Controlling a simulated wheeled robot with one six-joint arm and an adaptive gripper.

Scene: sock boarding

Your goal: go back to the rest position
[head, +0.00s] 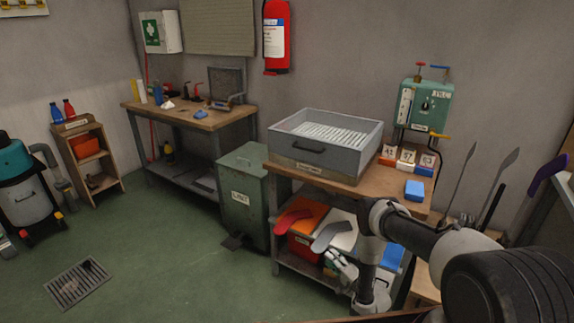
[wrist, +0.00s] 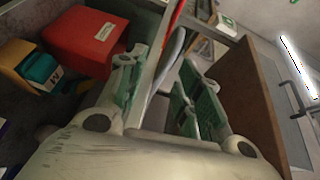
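My gripper (head: 338,266) is low in front of the right bench's lower shelf, with my arm reaching down from the right. In the wrist view my gripper (wrist: 160,82) has its two green-padded fingers well apart, with nothing held between them. A red foot-shaped board (head: 293,221) and a grey one (head: 331,236) stick out from the shelf area, just above and left of my gripper. Beyond the fingers in the wrist view, a red strip and a grey strip (wrist: 171,60) show, apparently these boards. My arm hides part of the shelf.
The right bench (head: 385,180) carries a grey tray box (head: 335,150), small labelled blocks (head: 407,158) and a blue block (head: 414,190). A green bin (head: 243,195) stands left of it. In the wrist view a red box (wrist: 85,42) lies at upper left.

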